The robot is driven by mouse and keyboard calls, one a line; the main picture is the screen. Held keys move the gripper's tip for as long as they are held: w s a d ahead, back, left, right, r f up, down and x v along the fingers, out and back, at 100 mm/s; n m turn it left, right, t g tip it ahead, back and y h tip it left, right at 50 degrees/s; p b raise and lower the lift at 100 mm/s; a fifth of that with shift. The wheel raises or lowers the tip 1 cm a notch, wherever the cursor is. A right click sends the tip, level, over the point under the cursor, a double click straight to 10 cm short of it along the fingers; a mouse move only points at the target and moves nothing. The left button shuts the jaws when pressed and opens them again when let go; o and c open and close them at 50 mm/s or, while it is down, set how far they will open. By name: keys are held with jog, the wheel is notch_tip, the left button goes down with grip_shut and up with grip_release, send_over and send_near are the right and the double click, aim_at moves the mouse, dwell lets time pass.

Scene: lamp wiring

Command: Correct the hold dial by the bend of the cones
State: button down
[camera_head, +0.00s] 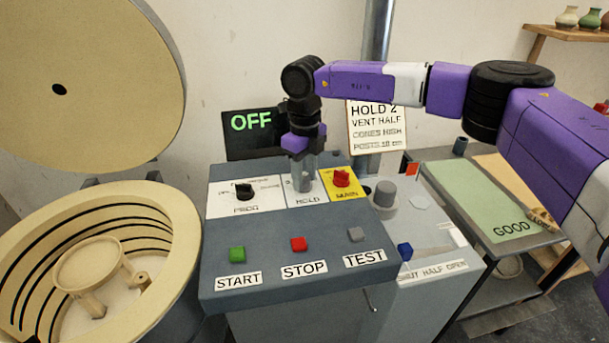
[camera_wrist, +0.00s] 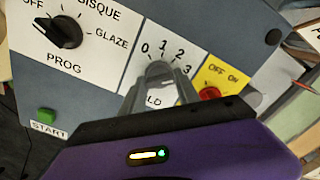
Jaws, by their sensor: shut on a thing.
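My gripper (camera_head: 306,188) points down at the HOLD panel of the control box and is shut on the hold dial. The dial is mostly hidden between the fingers in the wrist view (camera_wrist: 158,80). The HOLD scale (camera_wrist: 165,55) shows 0, 1, 2 and 3 around it; I cannot tell which number the dial points to. A sign (camera_head: 377,125) behind reads HOLD 2, VENT HALF, CONES HIGH, POSTS 18 cm. A brownish object (camera_head: 541,217) lies at the edge of the green GOOD mat (camera_head: 480,195); I cannot tell whether it is cones.
The black PROG dial (camera_head: 244,191) and red MAIN switch (camera_head: 342,177) flank the held dial closely. START (camera_head: 237,254), STOP (camera_head: 298,243) and TEST (camera_head: 355,234) buttons sit in front. The display (camera_head: 252,122) reads OFF. An open kiln (camera_head: 170,235) stands left.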

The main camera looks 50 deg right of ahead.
aim_at(305, 176)
jog(key=shift+d+m, duration=0.1)
jog(key=shift+m, duration=0.3)
jog(key=c, duration=0.9)
grip_release()
jog(key=shift+r, duration=0.1)
notch_tip(305, 176, up, 8)
jog(key=shift+f+b, duration=0.15)
jog(key=shift+b, duration=0.3)
